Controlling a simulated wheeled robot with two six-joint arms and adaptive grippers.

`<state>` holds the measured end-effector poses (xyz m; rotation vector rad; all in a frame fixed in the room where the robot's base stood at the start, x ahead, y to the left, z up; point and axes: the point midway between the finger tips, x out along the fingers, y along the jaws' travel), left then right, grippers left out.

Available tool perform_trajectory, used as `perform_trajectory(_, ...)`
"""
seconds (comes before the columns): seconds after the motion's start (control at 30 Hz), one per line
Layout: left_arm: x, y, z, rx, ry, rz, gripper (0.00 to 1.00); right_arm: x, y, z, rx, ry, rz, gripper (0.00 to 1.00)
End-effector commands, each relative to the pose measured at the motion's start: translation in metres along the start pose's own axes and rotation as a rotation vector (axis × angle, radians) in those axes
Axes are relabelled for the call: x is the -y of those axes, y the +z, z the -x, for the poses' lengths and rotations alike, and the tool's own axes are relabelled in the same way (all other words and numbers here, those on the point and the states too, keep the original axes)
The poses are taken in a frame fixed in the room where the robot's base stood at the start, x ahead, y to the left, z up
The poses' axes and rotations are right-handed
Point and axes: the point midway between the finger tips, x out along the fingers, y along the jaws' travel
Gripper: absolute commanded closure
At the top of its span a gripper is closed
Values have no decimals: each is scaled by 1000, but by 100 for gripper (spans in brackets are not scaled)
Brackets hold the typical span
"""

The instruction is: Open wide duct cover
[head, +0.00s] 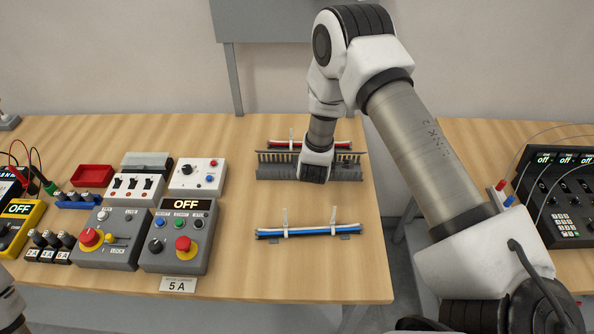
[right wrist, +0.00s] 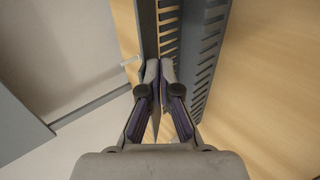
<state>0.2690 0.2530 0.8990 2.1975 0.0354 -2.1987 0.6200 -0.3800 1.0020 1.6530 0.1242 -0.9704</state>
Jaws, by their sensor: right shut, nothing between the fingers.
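The wide duct (head: 272,171) is a grey slotted channel lying crosswise near the back right of the table. In the right wrist view its slotted wall (right wrist: 207,50) runs up the picture, with a plain dark grey strip (right wrist: 147,30) to the left; I cannot tell whether that strip is the cover. My right gripper (right wrist: 160,70) points at the duct with its fingertips together and nothing between them. Whether the tips touch the duct is unclear. In the head view my right wrist hides the duct's middle. My left gripper is out of view.
Red and white wires (head: 285,144) lie behind the duct, and a blue and white wire bundle (head: 310,230) lies in front. Control boxes (head: 181,235) crowd the table to the left. An instrument panel (head: 563,190) stands on the right table, across a gap.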

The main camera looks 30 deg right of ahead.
Motion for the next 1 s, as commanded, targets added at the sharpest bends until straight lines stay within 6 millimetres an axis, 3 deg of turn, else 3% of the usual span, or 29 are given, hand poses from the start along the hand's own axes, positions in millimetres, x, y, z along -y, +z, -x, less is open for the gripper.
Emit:
perform_trajectory(0.7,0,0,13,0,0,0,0,40,0,48,0,-2,3,100)
perform_trajectory(1.0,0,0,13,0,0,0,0,45,0,54,0,0,1,100)
